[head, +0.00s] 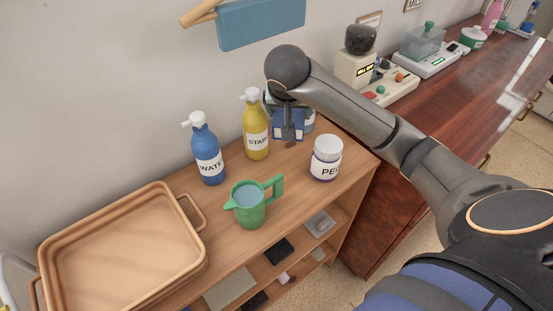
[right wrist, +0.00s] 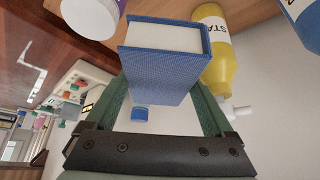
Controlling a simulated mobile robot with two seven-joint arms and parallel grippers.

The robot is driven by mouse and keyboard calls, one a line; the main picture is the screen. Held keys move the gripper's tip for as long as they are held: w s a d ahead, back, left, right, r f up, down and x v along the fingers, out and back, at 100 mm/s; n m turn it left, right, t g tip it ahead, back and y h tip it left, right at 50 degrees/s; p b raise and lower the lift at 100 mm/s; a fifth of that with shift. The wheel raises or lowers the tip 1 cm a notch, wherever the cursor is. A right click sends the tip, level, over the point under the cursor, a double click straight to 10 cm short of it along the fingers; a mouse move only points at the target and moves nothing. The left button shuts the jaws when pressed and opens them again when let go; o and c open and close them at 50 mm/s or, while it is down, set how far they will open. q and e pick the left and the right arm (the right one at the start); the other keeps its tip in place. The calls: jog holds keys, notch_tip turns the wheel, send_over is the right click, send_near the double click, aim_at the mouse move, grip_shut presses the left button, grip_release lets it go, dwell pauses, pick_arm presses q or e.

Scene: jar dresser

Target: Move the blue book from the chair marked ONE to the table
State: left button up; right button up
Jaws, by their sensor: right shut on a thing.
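The blue book (right wrist: 165,65) is between the fingers of my right gripper (head: 288,118), which is shut on it. In the head view the book (head: 288,129) shows in part beneath the gripper, at the back right of a wooden shelf table (head: 215,232). I cannot tell whether it touches the tabletop. In the right wrist view its pale page edges face the camera and the yellow bottle is close beside it. My left gripper and the chair marked ONE are not in view.
On the tabletop are a blue bottle (head: 208,155), a yellow bottle (head: 256,125), a white jar (head: 326,158), a green jug (head: 250,203) and a tan tray (head: 120,245). A partly hidden light-blue item stands behind the book. A dark red counter (head: 440,110) with devices adjoins at right.

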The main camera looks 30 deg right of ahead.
jog(key=shift+w+a+f, duration=0.25)
jog(key=shift+a, duration=0.05)
jog(key=shift+f, duration=0.3)
send_over(288, 158)
jog(key=s+a, duration=0.2)
jog(key=f, duration=0.9)
jog(key=shift+w+d+f, duration=0.1)
jog(key=shift+d, duration=0.15)
jog(key=shift+f, duration=2.4)
jog(key=o, duration=1.5)
jog(key=shift+f, duration=0.15)
